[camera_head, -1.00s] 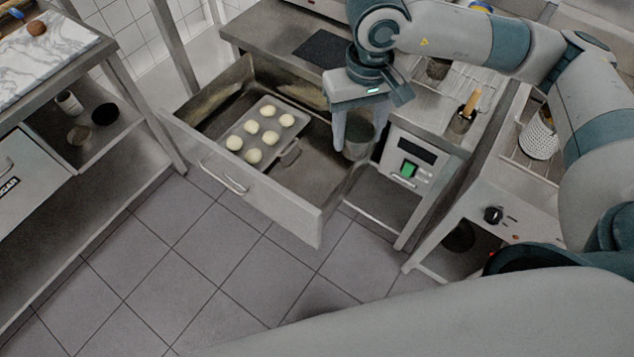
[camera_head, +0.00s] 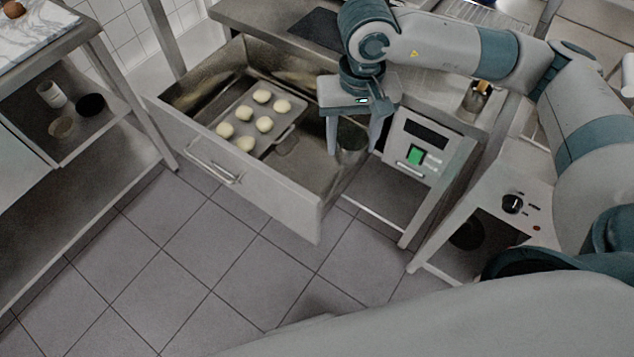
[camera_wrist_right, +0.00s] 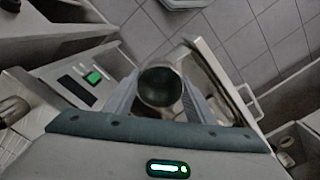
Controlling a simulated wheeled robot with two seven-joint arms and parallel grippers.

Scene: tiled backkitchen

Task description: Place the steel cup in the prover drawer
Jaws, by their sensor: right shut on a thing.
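The steel cup (camera_head: 352,141) is a dark grey metal cup at the right end of the open prover drawer (camera_head: 262,193). My right gripper (camera_head: 350,146) points down and is shut on the cup, one finger on each side. In the right wrist view the cup (camera_wrist_right: 160,87) shows its round dark mouth between the two fingers (camera_wrist_right: 160,100). The cup is inside or just above the drawer's right end; whether it touches the floor of the drawer cannot be told. My left gripper is not in view.
A tray (camera_head: 285,141) with several pale dough balls lies in the drawer's left part. The prover's panel with a green switch (camera_head: 416,155) stands right of the drawer. A shelf unit (camera_head: 98,140) with small containers is at left. The tiled floor in front is clear.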

